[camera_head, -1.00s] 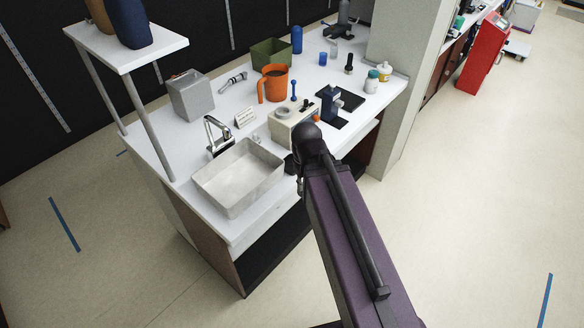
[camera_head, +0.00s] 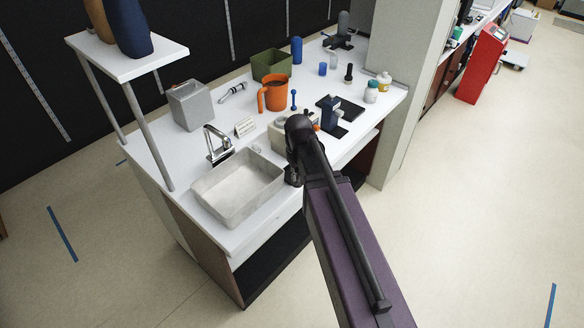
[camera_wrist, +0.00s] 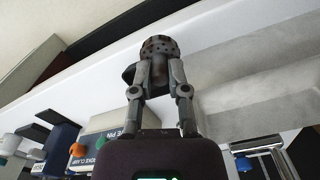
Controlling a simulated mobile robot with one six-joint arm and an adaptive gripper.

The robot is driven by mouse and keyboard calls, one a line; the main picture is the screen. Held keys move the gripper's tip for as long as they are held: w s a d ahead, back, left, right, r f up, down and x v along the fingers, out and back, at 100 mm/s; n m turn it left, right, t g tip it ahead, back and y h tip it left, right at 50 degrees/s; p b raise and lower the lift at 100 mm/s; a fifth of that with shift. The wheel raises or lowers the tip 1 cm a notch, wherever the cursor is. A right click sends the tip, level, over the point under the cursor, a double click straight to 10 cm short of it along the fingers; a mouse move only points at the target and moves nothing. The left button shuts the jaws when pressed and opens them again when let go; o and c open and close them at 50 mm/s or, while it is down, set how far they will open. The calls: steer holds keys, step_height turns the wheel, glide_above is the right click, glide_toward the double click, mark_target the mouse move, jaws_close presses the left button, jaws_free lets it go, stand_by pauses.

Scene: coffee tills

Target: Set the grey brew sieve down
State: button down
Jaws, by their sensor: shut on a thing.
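The grey brew sieve (camera_wrist: 160,46), a dark, perforated round piece, is at the fingertips of my gripper (camera_wrist: 159,72) in the wrist view. My gripper is shut on it, with one finger on each side. The sieve is over the front edge strip of the white counter (camera_wrist: 90,88), and I cannot tell whether it touches anything. In the head view my gripper (camera_head: 293,174) is mostly hidden behind my arm, just right of the sink, and the sieve cannot be made out there.
The sink (camera_head: 237,187) with its tap (camera_head: 216,145) is left of my gripper. A pale lettered box (camera_wrist: 105,133) also shows in the head view (camera_head: 277,135), partly behind my arm. A blue-and-black stand (camera_head: 330,113), orange jug (camera_head: 274,96) and green bin (camera_head: 271,63) are farther back.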

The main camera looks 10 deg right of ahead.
steer(key=w, duration=0.6)
steer(key=shift+w+f, duration=0.2)
steer(key=shift+f, duration=0.1)
steer(key=shift+w, duration=0.25)
steer(key=shift+w+f+b, duration=0.45)
steer(key=shift+b, duration=0.25)
steer(key=shift+f+b, duration=1.35)
steer(key=shift+f, duration=0.05)
steer(key=shift+f, duration=0.15)
steer(key=c, duration=0.6)
jaws_free()
steer(key=shift+c, duration=0.2)
